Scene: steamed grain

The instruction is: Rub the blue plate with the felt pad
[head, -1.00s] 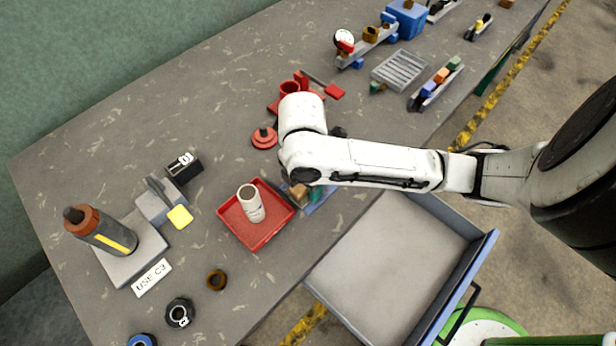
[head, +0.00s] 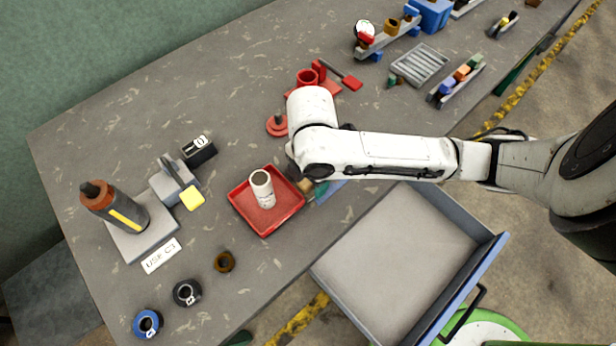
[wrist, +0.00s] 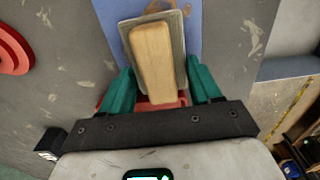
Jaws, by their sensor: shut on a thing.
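The felt pad (wrist: 181,30) is a grey slab under a pale wooden block handle (wrist: 153,62). My gripper (wrist: 160,82) has teal fingers shut on this block from both sides. The blue plate (wrist: 104,12) lies beneath the pad in the wrist view, with a brown mark (wrist: 160,6) on it just beyond the pad. Whether the pad touches the plate I cannot tell. In the head view the blue plate (head: 331,189) shows only in part at the bench edge, right of the red tray, and my arm hides most of it and the pad.
A red tray (head: 288,222) holding a white cylinder (head: 262,189) stands just left of my gripper. A red knobbed disc (head: 277,126) lies behind. An open grey drawer (head: 395,255) juts out below the bench edge. The bench front left holds several rings.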

